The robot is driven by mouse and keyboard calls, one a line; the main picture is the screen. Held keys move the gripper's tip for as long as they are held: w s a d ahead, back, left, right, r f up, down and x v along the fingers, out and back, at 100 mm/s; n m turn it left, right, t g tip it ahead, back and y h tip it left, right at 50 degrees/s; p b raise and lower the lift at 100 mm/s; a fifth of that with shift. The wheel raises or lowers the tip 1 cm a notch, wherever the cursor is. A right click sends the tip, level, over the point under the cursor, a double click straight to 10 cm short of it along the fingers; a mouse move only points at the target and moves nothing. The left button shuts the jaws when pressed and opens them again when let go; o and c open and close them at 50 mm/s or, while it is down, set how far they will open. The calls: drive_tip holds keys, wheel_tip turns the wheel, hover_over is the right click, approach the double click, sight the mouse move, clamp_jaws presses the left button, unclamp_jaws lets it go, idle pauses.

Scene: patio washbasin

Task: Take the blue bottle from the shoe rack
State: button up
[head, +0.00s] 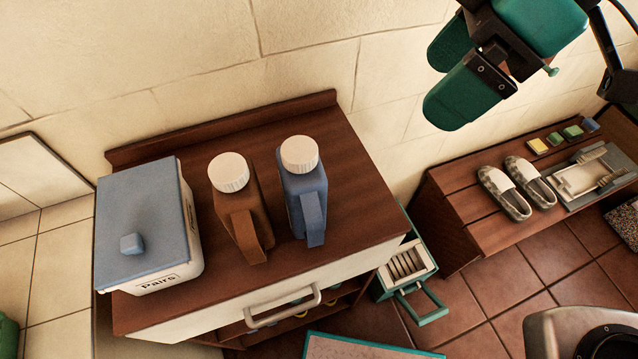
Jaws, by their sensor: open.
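The blue bottle (307,196) stands upright on the dark wooden top of a cabinet (340,160), probably the shoe rack. It has a round cream cap and a blue handle facing the front. A brown bottle (241,215) of the same shape stands close to its left, with a gap between their caps. My gripper (445,85) is open and empty, at the upper right of the head view. It hangs well to the right of the blue bottle and apart from it. The lower part of the blue bottle is partly hidden behind its handle.
A white box with a blue lid (140,220) stands on the cabinet's left. The cabinet front has a drawer handle (283,306). A teal crate (408,268) sits on the floor at its right. A low bench (465,205) with slippers (503,193) stands farther right against the wall.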

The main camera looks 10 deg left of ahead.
drive_tip(key=w+a+n+g, duration=0.1)
drive_tip(key=w+a+n, duration=0.1)
drive_tip(key=a+n, duration=0.4)
drive_tip(key=p, duration=0.3)
approach(303, 147)
drive_tip(key=shift+y, duration=0.4)
drive_tip(key=x, duration=0.5)
drive_tip(key=shift+s+d+f, duration=0.15)
drive_tip(key=shift+s+d, duration=0.05)
drive_tip(key=shift+p+x, duration=1.2)
drive_tip(key=shift+x, duration=1.65)
drive_tip(key=shift+w+d+f, duration=0.1)
drive_tip(key=shift+d, duration=0.05)
drive_tip(key=shift+c, duration=0.5)
drive_tip(key=c, duration=1.4)
